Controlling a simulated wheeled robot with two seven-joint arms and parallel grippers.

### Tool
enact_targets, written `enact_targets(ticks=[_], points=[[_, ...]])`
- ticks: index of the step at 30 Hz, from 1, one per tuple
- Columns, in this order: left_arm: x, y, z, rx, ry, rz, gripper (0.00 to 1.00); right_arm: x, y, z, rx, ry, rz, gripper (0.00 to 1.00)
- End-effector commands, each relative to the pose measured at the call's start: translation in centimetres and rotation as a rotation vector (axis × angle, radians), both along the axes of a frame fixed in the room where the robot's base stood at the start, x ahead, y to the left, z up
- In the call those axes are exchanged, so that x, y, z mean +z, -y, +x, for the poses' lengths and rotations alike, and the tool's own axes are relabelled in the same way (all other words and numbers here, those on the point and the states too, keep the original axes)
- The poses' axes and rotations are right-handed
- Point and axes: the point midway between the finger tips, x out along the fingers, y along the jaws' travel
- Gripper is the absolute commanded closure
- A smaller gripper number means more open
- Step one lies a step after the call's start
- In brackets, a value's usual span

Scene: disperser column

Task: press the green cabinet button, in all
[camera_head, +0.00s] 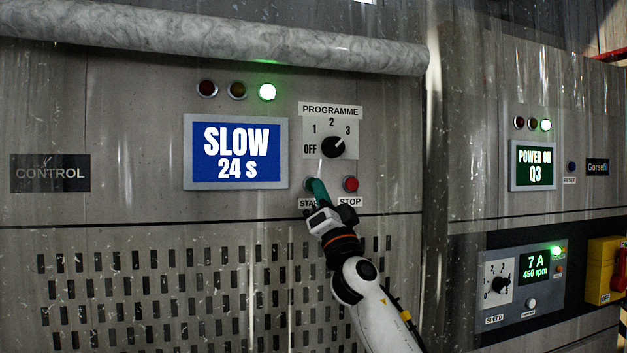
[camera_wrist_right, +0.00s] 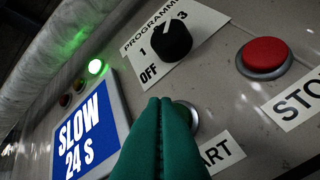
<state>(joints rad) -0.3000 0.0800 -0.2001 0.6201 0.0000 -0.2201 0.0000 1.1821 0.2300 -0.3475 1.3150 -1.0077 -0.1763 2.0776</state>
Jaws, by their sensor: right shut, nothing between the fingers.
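The green START button (camera_wrist_right: 192,113) sits on the control panel, mostly hidden behind my right gripper's teal fingers in the right wrist view. In the head view only a sliver of its rim (camera_head: 306,183) shows beside the fingertips. My right gripper (camera_head: 315,184) is shut and empty, its fingertips at the button; I cannot tell whether they touch it. The same closed fingertips (camera_wrist_right: 162,103) fill the lower middle of the right wrist view. The display (camera_head: 236,153) reads SLOW 24 s. My left gripper is not in view.
The red STOP button (camera_head: 351,184) is close to the right of the fingertips. The PROGRAMME knob (camera_head: 333,147) is just above. A green lamp (camera_head: 267,92) is lit beside two dark ones. Another cabinet at right has a POWER ON Q3 screen (camera_head: 535,166).

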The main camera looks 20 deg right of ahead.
Motion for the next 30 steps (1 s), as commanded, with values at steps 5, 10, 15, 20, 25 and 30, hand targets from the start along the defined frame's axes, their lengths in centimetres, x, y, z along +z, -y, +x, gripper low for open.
enact_targets(ticks=[5, 10, 15, 20, 25, 30], points=[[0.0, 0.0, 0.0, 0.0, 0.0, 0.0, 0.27, -0.1, 0.0, 0.0, 0.0, 0.0, 0.0, 1.0], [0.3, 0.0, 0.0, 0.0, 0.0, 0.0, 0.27, 0.1, 0.0, -0.2, -0.001, 0.0, -0.001, 1.0], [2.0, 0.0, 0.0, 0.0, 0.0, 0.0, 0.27, 0.4, 0.1, -1.6, -0.001, 0.002, -0.001, 1.0], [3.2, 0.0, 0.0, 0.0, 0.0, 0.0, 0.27, 0.3, 0.1, -3.2, 0.0, 0.001, -0.001, 1.0], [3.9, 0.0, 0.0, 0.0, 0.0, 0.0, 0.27, 0.1, 0.2, -4.6, 0.0, 0.0, 0.0, 1.0], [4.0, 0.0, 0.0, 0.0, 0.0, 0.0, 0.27, 0.0, 0.2, -5.1, -0.001, -0.001, 0.0, 1.0]])
